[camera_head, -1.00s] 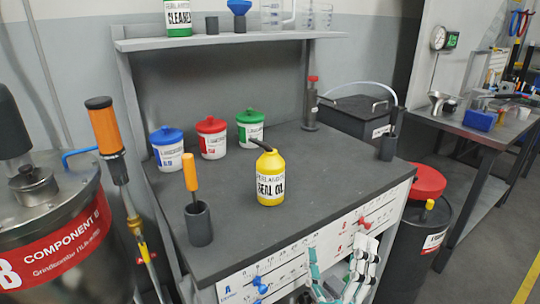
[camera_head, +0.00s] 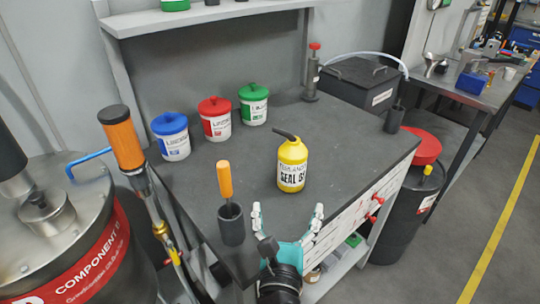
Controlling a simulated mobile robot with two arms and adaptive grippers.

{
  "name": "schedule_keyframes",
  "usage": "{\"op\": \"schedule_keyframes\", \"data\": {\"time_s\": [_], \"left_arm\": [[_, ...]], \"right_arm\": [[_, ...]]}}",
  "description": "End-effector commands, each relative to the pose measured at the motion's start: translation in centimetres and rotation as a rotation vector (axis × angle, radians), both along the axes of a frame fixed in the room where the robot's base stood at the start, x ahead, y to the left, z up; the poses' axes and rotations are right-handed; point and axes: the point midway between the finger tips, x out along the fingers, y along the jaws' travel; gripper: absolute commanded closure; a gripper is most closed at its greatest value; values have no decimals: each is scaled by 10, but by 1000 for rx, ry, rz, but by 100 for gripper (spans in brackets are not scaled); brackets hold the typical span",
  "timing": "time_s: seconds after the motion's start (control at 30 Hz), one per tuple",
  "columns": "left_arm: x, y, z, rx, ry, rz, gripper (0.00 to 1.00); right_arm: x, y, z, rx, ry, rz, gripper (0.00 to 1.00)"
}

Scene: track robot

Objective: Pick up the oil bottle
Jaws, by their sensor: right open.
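The oil bottle (camera_head: 291,166) is yellow with a dark spout and a white label reading "SEAL O...". It stands upright on the dark grey workbench (camera_head: 335,135). My right gripper (camera_head: 287,214) comes up from the bottom of the view, at the bench's front edge, with its two white and teal fingers spread. It is empty and sits nearer the camera than the bottle, apart from it in the picture. My left gripper is not in view.
A dark cup with an orange-handled tool (camera_head: 231,223) stands left of the gripper. Blue (camera_head: 171,137), red (camera_head: 215,119) and green (camera_head: 253,104) lidded tubs stand behind the bottle. A metal drum (camera_head: 60,235) is at left.

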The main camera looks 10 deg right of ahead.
Motion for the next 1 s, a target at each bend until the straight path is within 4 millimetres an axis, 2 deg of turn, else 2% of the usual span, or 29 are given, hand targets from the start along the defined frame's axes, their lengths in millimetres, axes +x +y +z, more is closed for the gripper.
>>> {"op": "schedule_keyframes", "data": {"time_s": [0.17, 0.5, 0.7, 1.0], "left_arm": [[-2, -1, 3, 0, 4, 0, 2], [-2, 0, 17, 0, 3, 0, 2], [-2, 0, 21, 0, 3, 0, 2], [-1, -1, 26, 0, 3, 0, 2]], "right_arm": [[8, -1, 1, 4, 2, 0, 6], [77, -19, 3, 0, -1, -1, 6], [110, -27, 1, 0, 1, 0, 6], [133, -35, 0, -2, 1, -1, 6]]}}
